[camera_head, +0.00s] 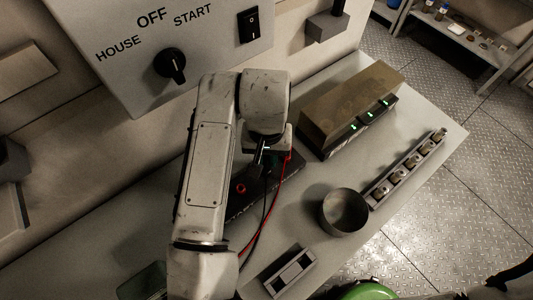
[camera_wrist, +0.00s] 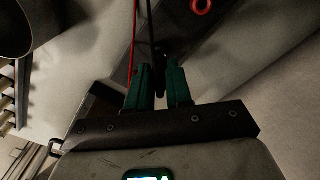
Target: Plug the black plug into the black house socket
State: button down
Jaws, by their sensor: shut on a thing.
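My gripper (camera_head: 267,165) is over the bench, beside a dark strip (camera_head: 284,178), with its tips partly hidden by my arm in the head view. In the wrist view its two green fingers (camera_wrist: 159,72) close around a small dark thing at the end of a black cable (camera_wrist: 150,25). This looks like the black plug, but its body is mostly hidden in shadow. A red ring (camera_head: 241,188) marks a socket on the dark strip; it also shows in the wrist view (camera_wrist: 201,6). I cannot clearly make out the black socket in either view.
A red cable (camera_head: 276,210) hangs beside the black one. A brown-topped box with green lights (camera_head: 350,105), a metal cup (camera_head: 344,210), a rack (camera_head: 405,170) and a slotted holder (camera_head: 290,272) stand on the bench. A HOUSE/OFF/START panel (camera_head: 210,50) is behind.

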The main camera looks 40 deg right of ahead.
jog(key=shift+f+b, duration=0.7)
jog(key=shift+f, duration=0.4)
jog(key=c, duration=0.9)
grip_release()
jog(key=shift+c, duration=0.2)
notch_tip(320, 180, up, 11)
jog(key=shift+f, duration=0.1)
jog(key=shift+s, duration=0.1)
